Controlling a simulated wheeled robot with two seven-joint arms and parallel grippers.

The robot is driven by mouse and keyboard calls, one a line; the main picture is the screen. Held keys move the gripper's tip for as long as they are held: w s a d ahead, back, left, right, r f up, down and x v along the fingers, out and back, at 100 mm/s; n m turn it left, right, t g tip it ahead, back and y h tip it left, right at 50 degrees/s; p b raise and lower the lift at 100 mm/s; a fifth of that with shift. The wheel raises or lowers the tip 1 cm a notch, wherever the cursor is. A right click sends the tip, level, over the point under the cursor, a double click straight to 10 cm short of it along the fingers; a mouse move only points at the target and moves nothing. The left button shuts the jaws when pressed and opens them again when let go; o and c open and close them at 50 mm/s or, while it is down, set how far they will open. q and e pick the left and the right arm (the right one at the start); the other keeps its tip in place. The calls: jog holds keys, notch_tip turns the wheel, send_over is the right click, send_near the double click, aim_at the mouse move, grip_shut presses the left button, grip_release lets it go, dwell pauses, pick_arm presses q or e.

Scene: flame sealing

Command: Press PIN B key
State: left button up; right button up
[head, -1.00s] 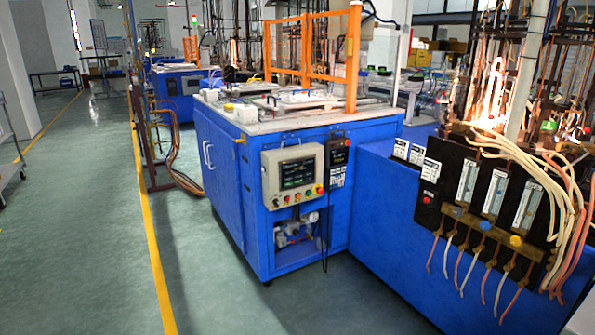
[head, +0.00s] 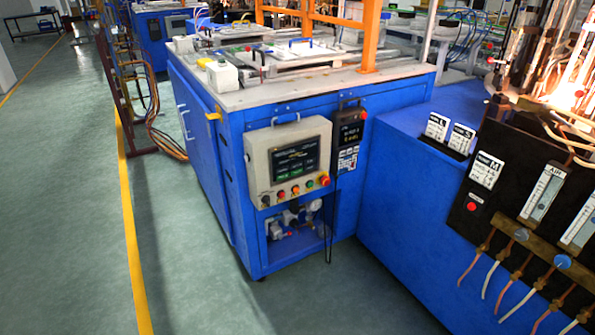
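A beige control panel (head: 259,180) with a dark lit screen (head: 296,163) is on the front of the blue machine. A row of small coloured buttons (head: 296,190) runs below the screen, with a red knob (head: 324,180) at the right end. To its right is a narrow black panel (head: 351,118) with a small yellow-lit display (head: 350,135), white labelled keys (head: 348,158) and a red button (head: 363,115). The key lettering is too small to read, so I cannot tell which one is PIN B. Neither of my grippers is in view.
The blue machine (head: 205,150) has a grey worktop (head: 290,85) with orange posts. A lower blue cabinet (head: 400,200) adjoins it at right, with flow gauges (head: 543,193), hoses and a bright flame glow (head: 565,90). Open green floor (head: 190,280) lies at left and in front.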

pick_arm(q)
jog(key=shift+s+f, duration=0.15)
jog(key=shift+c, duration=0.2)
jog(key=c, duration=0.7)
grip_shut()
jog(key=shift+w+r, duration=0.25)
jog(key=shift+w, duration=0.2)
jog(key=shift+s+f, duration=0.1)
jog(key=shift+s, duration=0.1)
